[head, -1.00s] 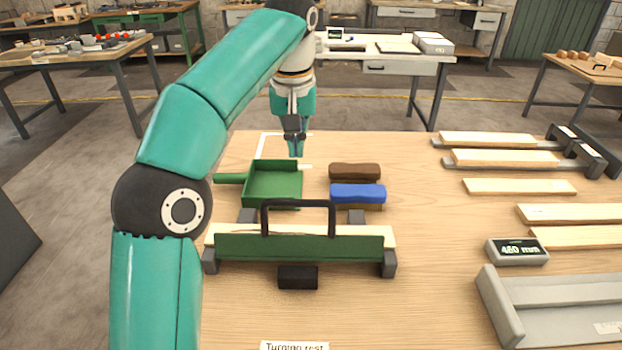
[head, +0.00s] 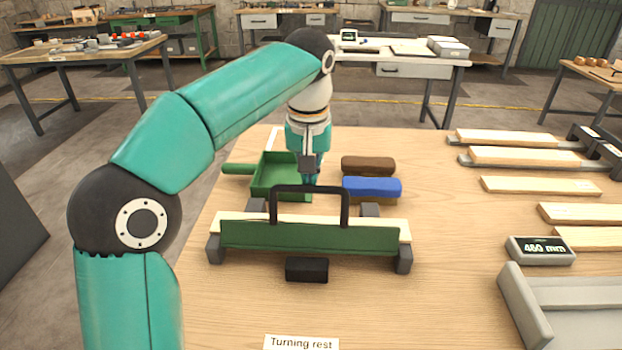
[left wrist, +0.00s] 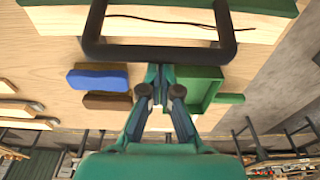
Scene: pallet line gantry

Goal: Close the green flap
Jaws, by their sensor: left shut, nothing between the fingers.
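The green flap (head: 310,238) is a long panel along the front of a pale board (head: 232,217), between dark grey end blocks. I cannot tell its exact angle. A black U-shaped handle (head: 311,188) rises above the board. In the left wrist view the handle (left wrist: 160,53) crosses the upper middle, and a green strip, likely the flap (left wrist: 60,2), shows at the top edge. My left gripper (head: 309,179) is shut and empty, pointing down just behind the handle; its fingertips also show in the wrist view (left wrist: 160,75). Contact with the handle cannot be told. My right gripper is out of view.
A green dustpan-like tray (head: 263,176) lies behind the handle, left of the gripper. A blue block (head: 372,187) and a brown block (head: 368,165) lie to the right. A black block (head: 306,269) sits in front.

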